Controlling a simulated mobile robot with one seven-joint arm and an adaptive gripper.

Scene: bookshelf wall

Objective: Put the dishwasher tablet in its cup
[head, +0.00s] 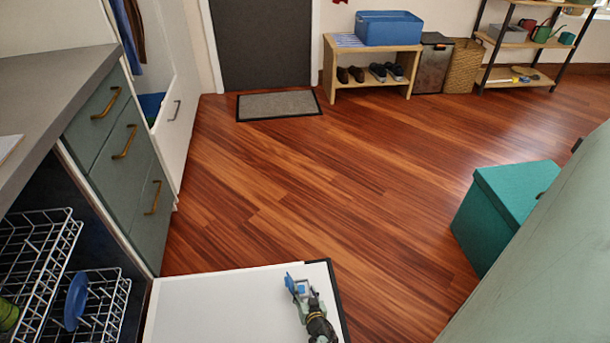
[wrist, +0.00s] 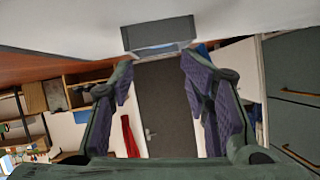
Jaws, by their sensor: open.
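My gripper (head: 297,286) is over the white open dishwasher door (head: 225,300) in the head view, near its right edge. In the wrist view my gripper (wrist: 157,72) is open, its two purple-padded fingers apart with nothing between them. A dark grey box-like cup (wrist: 158,33) projects from the white door surface just beyond the fingertips, roughly centred between them. A thin pale blue-white strip (wrist: 160,51) shows along its edge; I cannot tell whether it is the tablet. No tablet is clearly recognisable elsewhere.
White wire racks (head: 100,295) stand at lower left, with a blue plate (head: 76,300) in one. Green drawers (head: 120,150) under a grey counter (head: 50,95) line the left. A teal box (head: 500,205) is on the right. The wooden floor (head: 320,190) between is clear.

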